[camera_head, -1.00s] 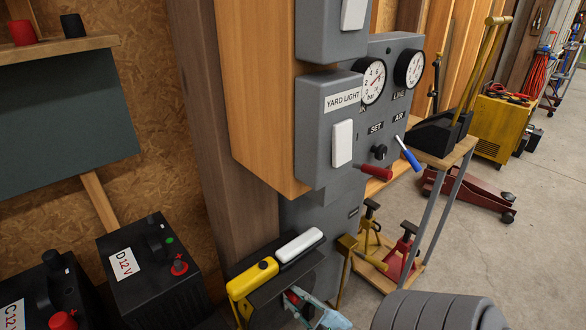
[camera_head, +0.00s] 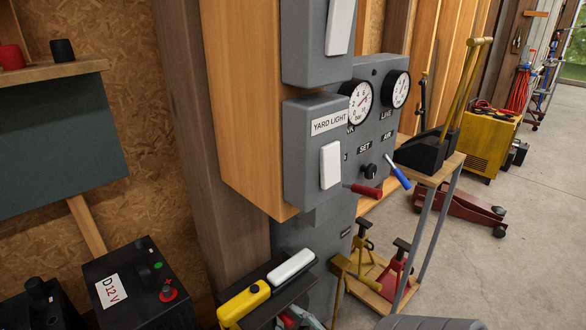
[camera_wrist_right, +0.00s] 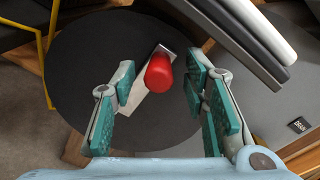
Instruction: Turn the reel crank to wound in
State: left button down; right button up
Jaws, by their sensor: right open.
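In the right wrist view the reel shows as a large dark round disc (camera_wrist_right: 85,95). A pale crank arm (camera_wrist_right: 149,104) lies across it and carries a red knob (camera_wrist_right: 159,73). My right gripper (camera_wrist_right: 159,86) is open, with one teal-padded finger on each side of the knob and visible gaps between. Whether the knob lies at fingertip depth cannot be told. In the head view my right gripper (camera_head: 304,321) shows only in part at the bottom edge, and the reel is mostly hidden. My left gripper is not in view.
A dark holder with a yellow handle (camera_head: 244,302) and a white handle (camera_head: 292,266) is close above my right gripper. The grey yard light box (camera_head: 310,170) and gauge panel (camera_head: 378,135) are above. Jack stands (camera_head: 397,262) stand to the right. Open floor lies further right.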

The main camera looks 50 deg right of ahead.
jog(key=s+a, duration=0.1)
jog(key=s, duration=1.1)
jog(key=shift+a+r, duration=0.2)
jog(key=shift+a, duration=0.15)
jog(key=shift+w, duration=0.1)
